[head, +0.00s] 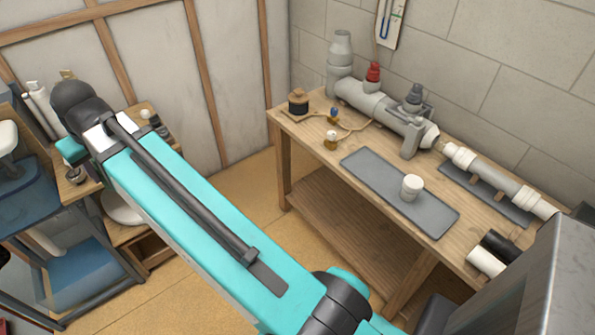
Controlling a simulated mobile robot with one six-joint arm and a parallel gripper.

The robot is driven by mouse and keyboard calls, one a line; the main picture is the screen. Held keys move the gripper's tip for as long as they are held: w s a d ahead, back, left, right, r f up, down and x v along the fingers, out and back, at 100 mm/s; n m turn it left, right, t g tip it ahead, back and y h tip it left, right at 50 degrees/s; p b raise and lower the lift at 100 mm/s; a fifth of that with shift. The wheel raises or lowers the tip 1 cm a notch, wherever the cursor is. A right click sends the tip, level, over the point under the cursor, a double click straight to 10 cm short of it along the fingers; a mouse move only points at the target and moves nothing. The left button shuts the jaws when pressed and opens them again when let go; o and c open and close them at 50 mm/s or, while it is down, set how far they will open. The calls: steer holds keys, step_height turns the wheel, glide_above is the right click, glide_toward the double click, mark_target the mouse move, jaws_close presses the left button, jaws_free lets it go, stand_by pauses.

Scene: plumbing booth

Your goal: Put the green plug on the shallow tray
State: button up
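I see no green plug in the head view. A flat grey slab with a thin edge (366,172) lies on the wooden bench at the right; it may be the shallow tray, but I cannot tell for sure. A white cylindrical cap (411,187) stands upright on it. My teal arm stretches from the bottom middle to the upper left, its far end over a small wooden stand. My gripper's fingers cannot be made out; the arm's end hides that spot.
The bench (310,118) carries a grey pipe assembly (370,100) with a red cap (373,72), a second pipe (492,177) over another grey slab, a dark jar (298,101) and small fittings. A blue-grey cart (80,275) stands at left. Floor between is clear.

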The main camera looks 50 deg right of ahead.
steer(key=shift+w+d, duration=0.1)
steer(key=shift+w, duration=0.05)
steer(key=shift+d+f, duration=0.1)
steer(key=shift+d, duration=0.4)
steer(key=s+d+f+m+g+h+b, duration=0.1)
steer(key=s+d+f+m, duration=0.2)
steer(key=d, duration=0.7)
steer(key=s+d+f+m+h+b, duration=0.1)
steer(key=d+f+m+h, duration=0.2)
steer(key=d, duration=0.6)
steer(key=s+d+f+m+g+b, duration=0.1)
steer(key=s+d+f+m, duration=0.3)
steer(key=d, duration=0.6)
steer(key=s+d+f+m+g+b, duration=0.1)
steer(key=s+d+f+m, duration=0.1)
steer(key=s+d+m, duration=0.2)
steer(key=s+d+f+m+g+b, duration=0.1)
steer(key=s+d+f+m+g, duration=0.1)
steer(key=s+d, duration=0.8)
steer(key=s+d+f+m+g+b, duration=0.1)
steer(key=s+d+f+m, duration=0.2)
steer(key=s+d+m, duration=0.4)
steer(key=d, duration=0.4)
steer(key=shift+f, duration=0.25)
steer(key=shift+d, duration=0.15)
